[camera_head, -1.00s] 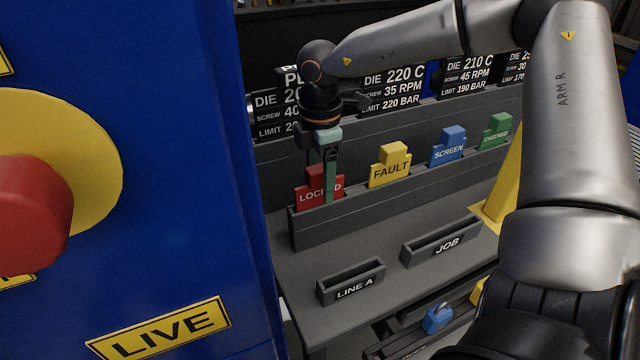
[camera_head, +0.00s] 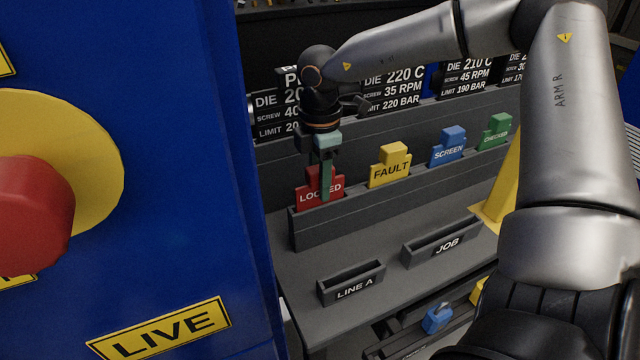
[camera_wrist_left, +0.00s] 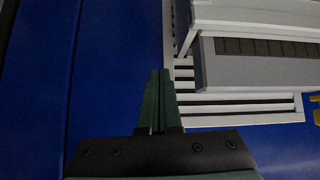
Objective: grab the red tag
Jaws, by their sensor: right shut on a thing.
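The red tag (camera_head: 309,197) reads "LOCKED" and stands upright in the left end of a grey slotted rack (camera_head: 400,201). My right gripper (camera_head: 325,187) points down over it, and its green fingers are shut on the tag, hiding part of its lettering. The tag's lower edge is hidden in the rack. My left gripper (camera_wrist_left: 158,102) shows only in the left wrist view, with its green fingers close together and nothing visible between them.
Yellow FAULT (camera_head: 389,170), blue SCREEN (camera_head: 448,150) and green CHECKED (camera_head: 495,133) tags stand along the rack. Empty LINE A (camera_head: 351,284) and JOB (camera_head: 441,243) holders sit on the grey table. A blue cabinet (camera_head: 190,200) with a red button (camera_head: 32,210) fills the left.

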